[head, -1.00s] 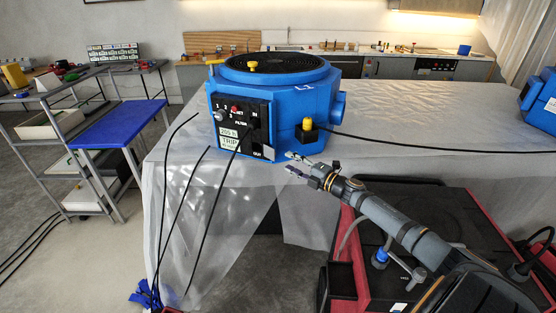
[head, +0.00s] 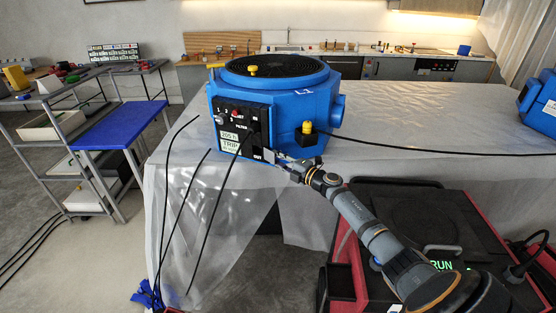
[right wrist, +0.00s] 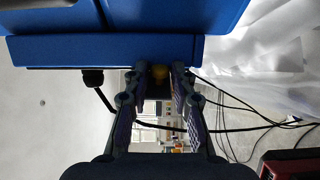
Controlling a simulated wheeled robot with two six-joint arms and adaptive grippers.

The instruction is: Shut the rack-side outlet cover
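The blue machine (head: 300,115) stands on the covered table, with a black front panel (head: 228,125) facing left toward the rack. The panel has an "OUT" label at its lower right corner. A small grey flap (head: 268,154) shows beside that label, partly hidden by my right gripper (head: 284,163). It is too small to tell how far open the flap is. My right gripper is at the machine's lower front edge. In the right wrist view its fingers (right wrist: 158,72) are apart below a blue edge (right wrist: 100,48), with nothing clearly held. My left gripper is not in view.
Black cables (head: 205,215) hang in front of the panel; another cable (head: 430,151) runs right from a yellow-topped fitting (head: 307,128). A red-edged cart with a lit "RUN" display (head: 441,265) is below my right arm.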

